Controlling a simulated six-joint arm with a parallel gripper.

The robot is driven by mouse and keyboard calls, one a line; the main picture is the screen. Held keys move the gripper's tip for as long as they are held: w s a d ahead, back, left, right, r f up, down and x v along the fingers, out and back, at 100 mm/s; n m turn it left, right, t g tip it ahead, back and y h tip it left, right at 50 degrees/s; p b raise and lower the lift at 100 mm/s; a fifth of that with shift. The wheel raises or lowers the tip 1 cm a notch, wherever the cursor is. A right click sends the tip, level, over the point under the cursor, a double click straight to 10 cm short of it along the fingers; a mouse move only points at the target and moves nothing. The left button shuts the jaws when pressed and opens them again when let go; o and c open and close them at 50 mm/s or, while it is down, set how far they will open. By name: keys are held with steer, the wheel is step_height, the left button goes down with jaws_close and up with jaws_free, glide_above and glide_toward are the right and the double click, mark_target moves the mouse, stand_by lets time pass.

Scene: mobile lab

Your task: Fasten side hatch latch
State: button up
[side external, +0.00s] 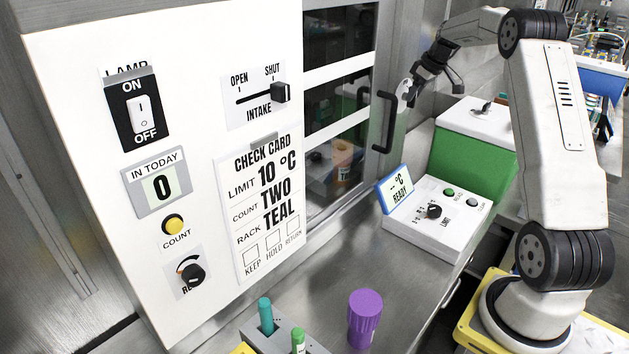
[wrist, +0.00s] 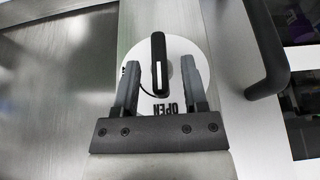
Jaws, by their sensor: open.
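The side hatch latch is a round white dial plate with a dark lever (wrist: 158,66) on it, in the wrist view. The lever points up and down in that picture. The word OPEN shows at the plate's lower right, and another label at its left is mostly hidden by a finger. The white plate (side external: 405,92) also shows edge-on in the side external view. My gripper (wrist: 160,66) is open, with one finger on each side of the lever in the picture and gaps between. It also shows in the side external view (side external: 436,76), close to the plate; contact cannot be told.
A black door handle (side external: 383,122) stands out near the latch; it also shows in the wrist view (wrist: 268,50). Below are a white READY control box (side external: 432,222), a green box with a white lid (side external: 468,150) and a purple-capped container (side external: 363,318) on the steel counter.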

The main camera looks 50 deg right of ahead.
steer(key=shift+w+f, duration=0.25)
steer(key=shift+f, duration=0.35)
jaws_close()
steer(key=shift+d+y, duration=0.1)
steer(key=shift+y, duration=0.4)
steer(key=shift+d+m+y, duration=0.1)
steer(key=shift+m+y, duration=0.3)
steer(key=shift+y, duration=1.4)
steer(key=shift+w+m+y, duration=0.1)
steer(key=shift+m+y, duration=0.3)
steer(key=shift+y, duration=0.8)
